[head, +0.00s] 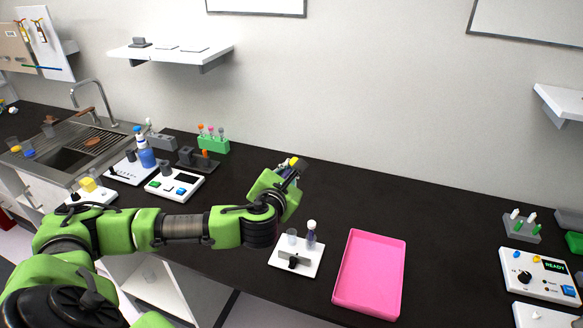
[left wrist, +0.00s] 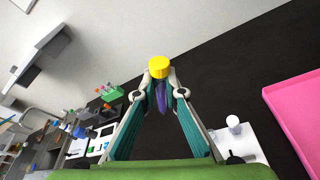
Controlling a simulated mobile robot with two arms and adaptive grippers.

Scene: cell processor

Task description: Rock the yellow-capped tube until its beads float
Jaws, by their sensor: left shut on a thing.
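The yellow-capped tube (left wrist: 159,68) is held between the fingertips of my left gripper (left wrist: 158,84), with its yellow cap toward the wall side. A purple part shows below the cap between the fingers; I cannot make out separate beads. In the head view the yellow cap (head: 293,162) shows at the tip of my left gripper (head: 288,172), above the dark counter. Most of the tube is hidden by the gripper there. My right gripper is not in view.
A pink tray (head: 345,302) and a white plate (head: 273,259) with a small bottle (head: 311,234) stand right of the arm. A green rack (head: 213,145) with several tubes and white devices (head: 158,185) stand left. The counter behind the tray is clear.

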